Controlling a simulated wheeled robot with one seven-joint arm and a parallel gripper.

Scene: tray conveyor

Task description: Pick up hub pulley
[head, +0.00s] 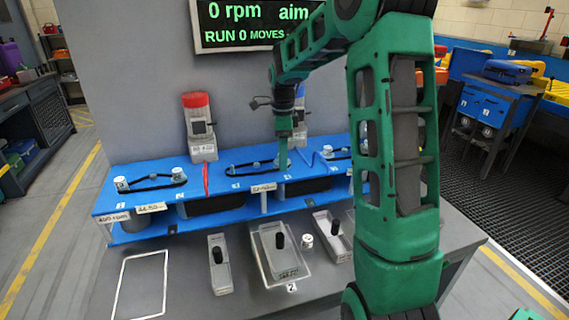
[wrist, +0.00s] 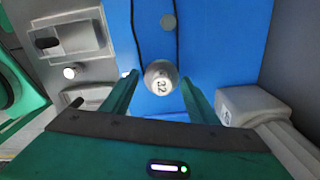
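In the wrist view a round, pale grey pulley (wrist: 161,84) with dark markings like "32" stands on the blue deck (wrist: 225,40). A black belt runs up the deck at it. I cannot tell whether this is the hub pulley. My gripper (wrist: 159,79) is open, its two green fingers on either side of the pulley, with gaps visible between. In the head view my gripper (head: 283,153) points down at the middle of the blue deck (head: 222,178), and the pulley under it is mostly hidden.
Other pulleys (head: 121,184) with black belts sit on the deck. A red-topped unit (head: 199,125) stands behind. Grey trays (head: 219,265) with black knobs lie on the table in front, with a loose pale pulley (head: 307,241) near them. A white-outlined area (head: 143,285) is empty.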

